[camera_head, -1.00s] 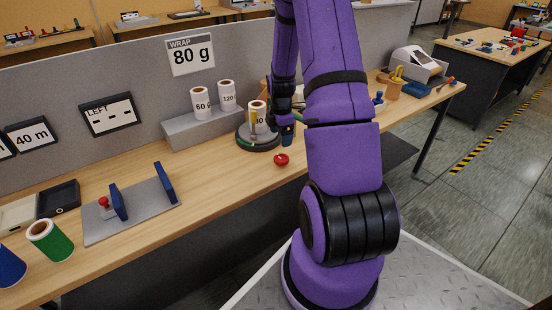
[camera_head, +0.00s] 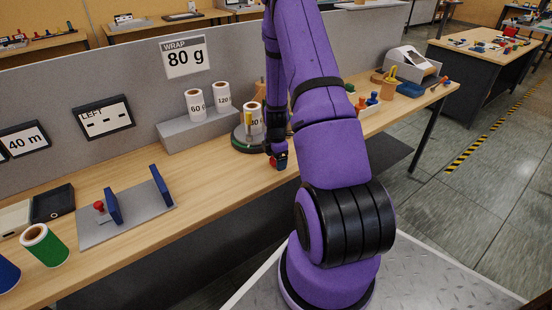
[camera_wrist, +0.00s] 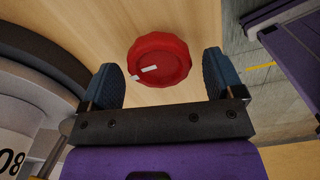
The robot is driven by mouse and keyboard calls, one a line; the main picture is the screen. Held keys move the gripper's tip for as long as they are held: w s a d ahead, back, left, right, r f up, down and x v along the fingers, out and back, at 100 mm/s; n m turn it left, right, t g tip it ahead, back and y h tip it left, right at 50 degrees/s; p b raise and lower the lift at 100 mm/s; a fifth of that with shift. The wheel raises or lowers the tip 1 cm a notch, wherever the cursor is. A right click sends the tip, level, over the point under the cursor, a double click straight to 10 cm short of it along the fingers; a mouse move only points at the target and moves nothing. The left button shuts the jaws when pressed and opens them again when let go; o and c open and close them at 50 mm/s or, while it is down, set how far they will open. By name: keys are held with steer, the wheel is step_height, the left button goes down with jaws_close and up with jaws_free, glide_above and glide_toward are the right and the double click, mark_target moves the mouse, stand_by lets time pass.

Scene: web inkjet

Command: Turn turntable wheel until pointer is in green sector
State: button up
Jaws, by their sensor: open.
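The red wheel (camera_wrist: 160,52), a scalloped knob with a white mark, lies between and just beyond my gripper's (camera_wrist: 161,82) two blue fingers in the wrist view. The gripper is open, with gaps to the wheel on both sides. In the head view my gripper (camera_head: 278,161) is over the wheel near the table's front edge and hides most of it. The dark round turntable (camera_head: 243,147) stands just behind and left, with a green part on its rim. A white paper roll (camera_head: 254,112) and a yellow upright pointer (camera_head: 248,121) are on it. Whether the pointer is in the green sector, I cannot tell.
A grey step (camera_head: 190,132) with two rolls stands left of the turntable. A grey plate (camera_head: 135,215) with blue uprights is further left. Bare table (camera_head: 215,180) lies left of my gripper.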

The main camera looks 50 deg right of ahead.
steer(key=c, duration=0.9)
